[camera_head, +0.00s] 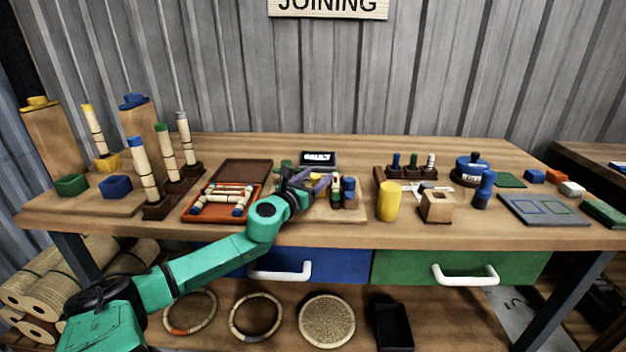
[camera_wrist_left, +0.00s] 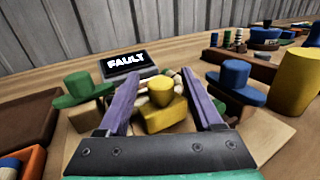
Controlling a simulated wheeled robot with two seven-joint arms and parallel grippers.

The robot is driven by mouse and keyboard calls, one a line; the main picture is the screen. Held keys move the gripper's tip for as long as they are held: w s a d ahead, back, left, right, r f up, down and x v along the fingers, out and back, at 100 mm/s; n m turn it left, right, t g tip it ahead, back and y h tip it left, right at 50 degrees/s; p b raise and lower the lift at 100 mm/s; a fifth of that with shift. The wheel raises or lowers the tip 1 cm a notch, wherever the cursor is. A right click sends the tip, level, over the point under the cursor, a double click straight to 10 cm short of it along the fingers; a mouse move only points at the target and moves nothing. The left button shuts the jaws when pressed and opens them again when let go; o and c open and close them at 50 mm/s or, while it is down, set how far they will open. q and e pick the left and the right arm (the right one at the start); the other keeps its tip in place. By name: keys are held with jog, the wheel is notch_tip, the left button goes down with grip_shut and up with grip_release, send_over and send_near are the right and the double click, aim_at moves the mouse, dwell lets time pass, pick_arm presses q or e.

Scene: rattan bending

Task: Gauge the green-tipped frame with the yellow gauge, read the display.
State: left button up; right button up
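My left gripper (camera_head: 312,182) is over the gauge board at the table's middle. In the left wrist view its two purple fingers (camera_wrist_left: 160,78) stand apart on either side of the yellow gauge (camera_wrist_left: 162,110), a block with a round knob; gaps show beside the knob. A pale piece shows just behind the gauge, mostly hidden; I cannot tell whether it is part of a frame. The display (camera_head: 318,158) behind reads "FAULT" in the left wrist view (camera_wrist_left: 126,63). A green-tipped rattan stick (camera_head: 163,140) stands upright at left. My right gripper is not in view.
A green gauge (camera_wrist_left: 84,88) and a blue gauge (camera_wrist_left: 236,78) flank the yellow one. An orange tray (camera_head: 256,204) with blue-tipped rattan pieces lies left of my gripper. A yellow cylinder (camera_head: 389,201) and a wooden block (camera_head: 436,207) stand to the right.

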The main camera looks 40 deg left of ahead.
pick_arm(q)
jog(key=shift+s, duration=0.1)
jog(key=s+d, duration=0.1)
jog(key=s, duration=0.3)
jog(key=s+p, duration=0.1)
jog(key=s, duration=0.4)
jog(key=s+d+p, duration=0.1)
jog(key=s, duration=0.4)
jog(key=shift+s+d, duration=0.15)
jog(key=shift+d, duration=0.15)
